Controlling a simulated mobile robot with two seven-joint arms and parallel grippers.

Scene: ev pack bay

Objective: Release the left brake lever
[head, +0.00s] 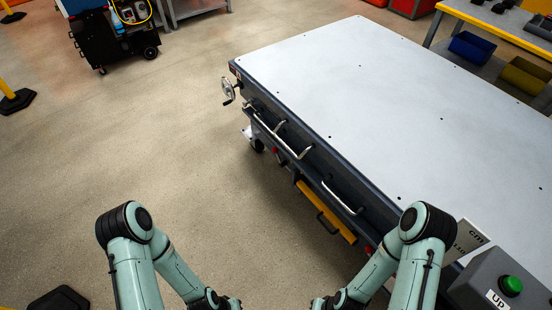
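The lift table (350,80) has a pale flat top and a dark side with several bent metal handles. A small red part (275,150) shows low on its side near the left caster, and another red part (369,250) shows lower right, partly behind my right arm. Either may be a brake lever; they are too small to tell. My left gripper (228,303) and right gripper (324,303) are at the bottom edge, mostly cut off, apart from the table's left end. Their fingers do not show clearly.
A crank wheel (229,90) juts from the table's left end. A yellow bar (326,212) with a dark handle sits low on its side. A control box (490,284) with a green button marked UP is at bottom right.

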